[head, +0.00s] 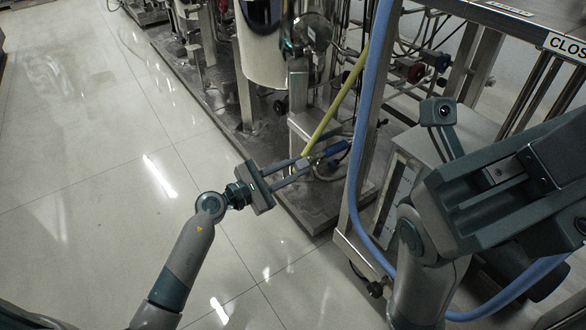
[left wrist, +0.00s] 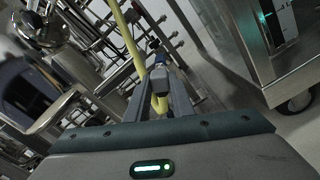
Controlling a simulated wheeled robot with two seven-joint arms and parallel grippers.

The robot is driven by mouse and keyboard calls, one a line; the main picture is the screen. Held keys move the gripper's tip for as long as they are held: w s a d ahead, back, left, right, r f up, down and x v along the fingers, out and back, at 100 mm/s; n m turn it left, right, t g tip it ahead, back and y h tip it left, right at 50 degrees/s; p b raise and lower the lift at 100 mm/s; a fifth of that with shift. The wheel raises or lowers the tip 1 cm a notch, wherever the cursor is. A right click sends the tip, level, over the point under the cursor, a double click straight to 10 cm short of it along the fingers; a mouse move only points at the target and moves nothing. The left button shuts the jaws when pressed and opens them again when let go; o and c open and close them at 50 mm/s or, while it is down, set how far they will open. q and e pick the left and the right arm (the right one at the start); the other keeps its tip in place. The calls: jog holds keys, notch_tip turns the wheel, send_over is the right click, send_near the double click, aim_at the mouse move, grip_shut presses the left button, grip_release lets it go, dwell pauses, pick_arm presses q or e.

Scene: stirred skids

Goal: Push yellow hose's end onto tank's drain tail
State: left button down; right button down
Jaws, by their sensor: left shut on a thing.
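The yellow hose (head: 338,103) slants down from the upper right to my left gripper (head: 303,164). The gripper is shut on the hose near its low end. In the left wrist view, the yellow hose (left wrist: 127,42) passes down to between the two fingers of the left gripper (left wrist: 158,100). A blue-coated fitting (head: 331,149) sits just right of the fingertips; whether it is the drain tail is unclear. A blue-grey piece (left wrist: 158,77) shows near the fingertips. The contact between hose end and fitting is hidden. A steel tank (head: 262,50) stands behind. My right gripper (head: 500,185) shows partly, fingers unclear.
A blue hose (head: 368,120) hangs down along a steel post right of the fitting. The skid's base plate (head: 312,215) has a raised edge above the floor. A wheeled steel cabinet (left wrist: 240,55) stands right in the wrist view. The tiled floor (head: 90,130) at left is clear.

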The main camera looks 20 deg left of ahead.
pick_arm(q)
jog(key=shift+w+d, duration=0.45)
jog(key=shift+w, duration=0.15)
dwell(0.9)
dwell(0.3)
jog(key=c, duration=1.1)
grip_release()
jog(key=shift+v, duration=3.15)
jog(key=shift+b+v, duration=0.35)
jog(key=shift+v, duration=0.55)
jog(key=shift+r, duration=0.15)
